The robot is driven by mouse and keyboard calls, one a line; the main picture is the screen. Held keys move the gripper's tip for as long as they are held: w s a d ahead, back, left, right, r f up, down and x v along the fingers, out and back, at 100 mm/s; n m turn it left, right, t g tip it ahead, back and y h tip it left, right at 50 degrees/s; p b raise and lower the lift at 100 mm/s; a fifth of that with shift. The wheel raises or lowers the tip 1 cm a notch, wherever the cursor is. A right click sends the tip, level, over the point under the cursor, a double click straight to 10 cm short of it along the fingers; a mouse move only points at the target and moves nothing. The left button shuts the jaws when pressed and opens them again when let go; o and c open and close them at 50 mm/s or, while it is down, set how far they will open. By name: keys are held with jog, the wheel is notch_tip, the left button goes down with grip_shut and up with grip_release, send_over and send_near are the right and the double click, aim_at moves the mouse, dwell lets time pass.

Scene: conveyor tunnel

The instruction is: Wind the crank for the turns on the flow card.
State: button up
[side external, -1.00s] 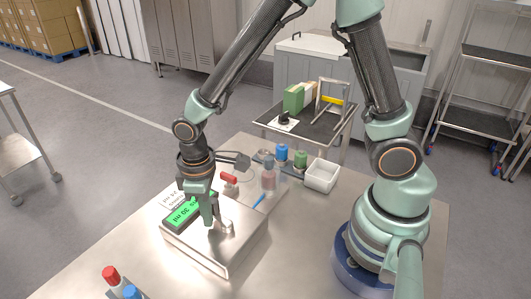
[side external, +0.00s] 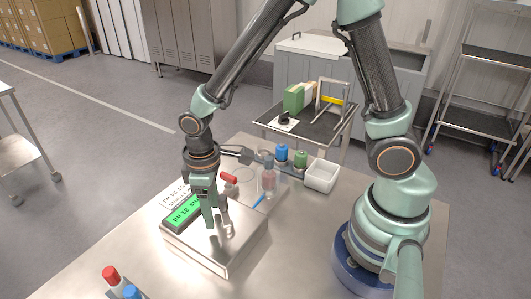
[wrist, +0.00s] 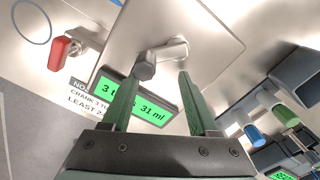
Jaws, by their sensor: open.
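The crank, a metal arm with a grey knob (wrist: 146,66), sits on top of the steel box (side external: 228,240). The knob also shows in the side view (side external: 223,202). My gripper (wrist: 158,82) is open, its green fingers spread on either side of the knob in the wrist view; I cannot tell whether either touches it. In the side view my gripper (side external: 211,222) is low over the box. The green display (wrist: 140,98) reads 31 ml, with a turn count starting with 3, partly hidden by a finger.
A red handle (side external: 228,178) stands behind the crank. The right tabletop is partly clear.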

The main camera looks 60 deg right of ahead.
jog(key=shift+r, duration=0.1)
notch_tip(320, 180, up, 7)
dwell(0.7)
jog(key=s+d+r+m+t, duration=0.2)
jog(key=d+r+m, duration=0.1)
jog(key=d+r, duration=0.2)
jog(key=s+d+r+m+t, duration=0.2)
jog(key=d+r+m+t, duration=0.1)
jog(key=d+r, duration=0.3)
jog(key=shift+s+d+r+t, duration=0.25)
jog(key=shift+r+t, duration=0.05)
jog(key=shift+r, duration=0.2)
